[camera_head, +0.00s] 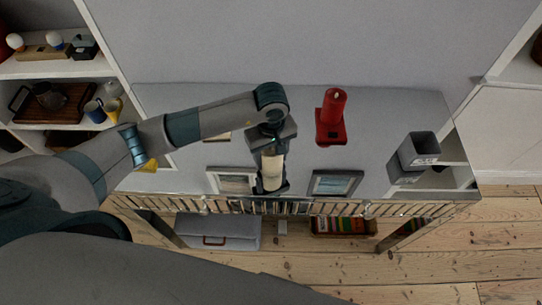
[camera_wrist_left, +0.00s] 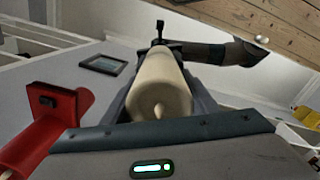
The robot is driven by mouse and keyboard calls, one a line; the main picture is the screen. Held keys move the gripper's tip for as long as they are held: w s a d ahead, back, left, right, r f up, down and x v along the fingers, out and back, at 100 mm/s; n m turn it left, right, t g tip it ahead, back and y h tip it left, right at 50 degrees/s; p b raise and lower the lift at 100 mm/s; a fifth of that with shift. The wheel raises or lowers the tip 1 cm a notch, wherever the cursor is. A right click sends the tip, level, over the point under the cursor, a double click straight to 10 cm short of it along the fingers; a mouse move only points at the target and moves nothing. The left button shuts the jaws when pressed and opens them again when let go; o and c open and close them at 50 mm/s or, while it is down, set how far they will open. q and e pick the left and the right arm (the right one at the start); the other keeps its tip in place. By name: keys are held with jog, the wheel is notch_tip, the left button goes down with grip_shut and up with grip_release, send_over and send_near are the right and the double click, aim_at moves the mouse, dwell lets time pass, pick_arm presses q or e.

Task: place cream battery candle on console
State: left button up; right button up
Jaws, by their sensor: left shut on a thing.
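The cream battery candle (camera_head: 271,174) is a pale cylinder with a small wick tip. My left gripper (camera_head: 270,186) is shut on it, over the front middle part of the console's grey top (camera_head: 385,125). In the left wrist view the candle (camera_wrist_left: 160,82) lies lengthwise between the dark fingers, its wick end towards the camera. I cannot tell whether the candle touches the console top or hangs above it. My right gripper is not in view.
A red candle holder (camera_head: 332,120) stands right of the candle. Picture frames lie on both sides, one at left (camera_head: 232,180) and one at right (camera_head: 335,184). Grey boxes (camera_head: 416,152) are at the right end. A shelf unit (camera_head: 60,68) stands at left.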

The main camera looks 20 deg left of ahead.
pick_arm(q)
jog(key=o, duration=1.2)
jog(key=shift+r+p, duration=0.25)
jog(key=shift+p, duration=0.05)
jog(key=shift+r+b, duration=0.25)
jog(key=shift+b, duration=0.05)
notch_tip(320, 180, up, 10)
jog(key=b, duration=0.4)
jog(key=shift+r, duration=0.65)
